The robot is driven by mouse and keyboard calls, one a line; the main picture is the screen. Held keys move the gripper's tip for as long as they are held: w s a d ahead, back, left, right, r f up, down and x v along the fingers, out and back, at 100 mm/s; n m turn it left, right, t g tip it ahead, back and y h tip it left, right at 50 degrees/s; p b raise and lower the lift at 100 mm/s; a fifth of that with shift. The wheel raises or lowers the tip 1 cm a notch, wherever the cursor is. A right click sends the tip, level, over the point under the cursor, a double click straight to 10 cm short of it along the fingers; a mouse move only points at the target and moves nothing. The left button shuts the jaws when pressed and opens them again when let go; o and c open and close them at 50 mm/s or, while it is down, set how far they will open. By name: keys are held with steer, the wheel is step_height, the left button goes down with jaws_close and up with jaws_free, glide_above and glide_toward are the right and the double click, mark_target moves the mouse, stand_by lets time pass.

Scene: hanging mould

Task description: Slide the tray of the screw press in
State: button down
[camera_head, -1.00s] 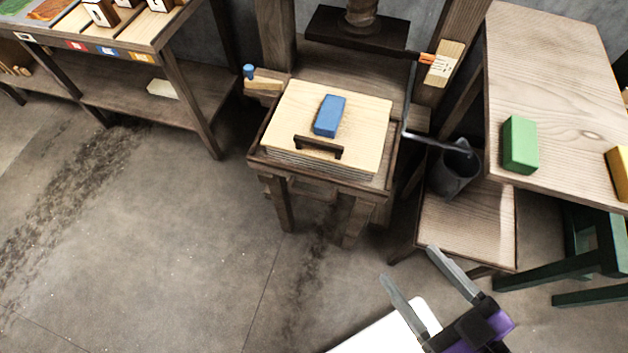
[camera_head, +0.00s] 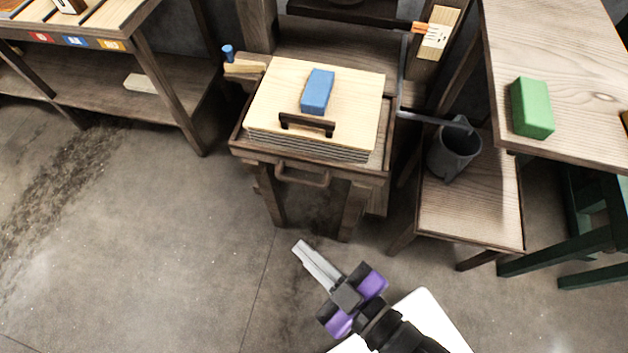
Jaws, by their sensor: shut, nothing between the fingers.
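The tray (camera_head: 238,146) of the screw press is a dark-rimmed wooden tray pulled out at the front of the press, with a handle (camera_head: 302,175) on its front edge. On it lies a stack of pale boards (camera_head: 350,105) with a dark bar handle on top and a blue block (camera_head: 317,92) resting on the top board. The press plate (camera_head: 345,12) shows at the top edge, behind the tray; the screw is out of view. My gripper (camera_head: 302,248) is shut and empty, below and in front of the tray handle, apart from it.
A low stool (camera_head: 470,215) with a dark bucket (camera_head: 454,152) stands right of the press. A table with a green block (camera_head: 532,107) is further right. A shelf bench (camera_head: 110,100) stands at the left. The floor in front of the press is clear.

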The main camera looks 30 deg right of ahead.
steer(key=w+a+f+n+g+b, duration=0.1)
steer(key=w+a+f+n+b, duration=0.1)
steer(key=w+a+f+n, duration=0.3)
steer(key=w+a+f+n+g+b, duration=0.1)
steer(key=a+f+n+b, duration=0.15)
steer(key=f, duration=0.45)
steer(key=n+h+b, duration=0.4)
steer(key=n+h, duration=1)
steer(key=h, duration=0.2)
glide_toward(318, 163)
steer(key=b+x, duration=0.1)
steer(key=x, duration=0.5)
steer(key=shift+w+d+b, duration=0.25)
steer(key=shift+w+b, duration=0.1)
steer(key=shift+b, duration=0.05)
